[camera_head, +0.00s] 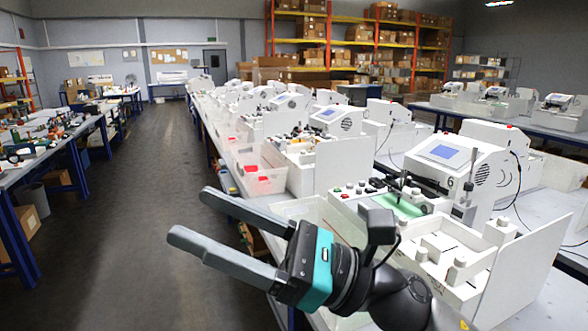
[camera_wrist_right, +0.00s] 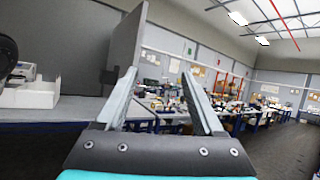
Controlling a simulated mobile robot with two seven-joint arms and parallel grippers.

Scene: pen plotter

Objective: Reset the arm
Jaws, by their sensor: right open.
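My right gripper (camera_head: 185,214) is open and empty in the head view. It is in front of the workbench, with its two grey fingers pointing left over the floor. Its fingers also show spread apart in the right wrist view (camera_wrist_right: 165,90), with nothing between them. The nearest pen plotter (camera_head: 450,165), a white machine with a blue screen and a green plate, stands on the bench right of the gripper. The gripper is apart from it. My left gripper is in neither view.
A long bench with several white machines runs into the distance. A clear bin with red items (camera_head: 258,170) stands at its left edge. A white upright panel (camera_head: 530,275) stands at the front right. The grey floor aisle (camera_head: 150,190) on the left is free. A cluttered table (camera_head: 50,150) lines the far left.

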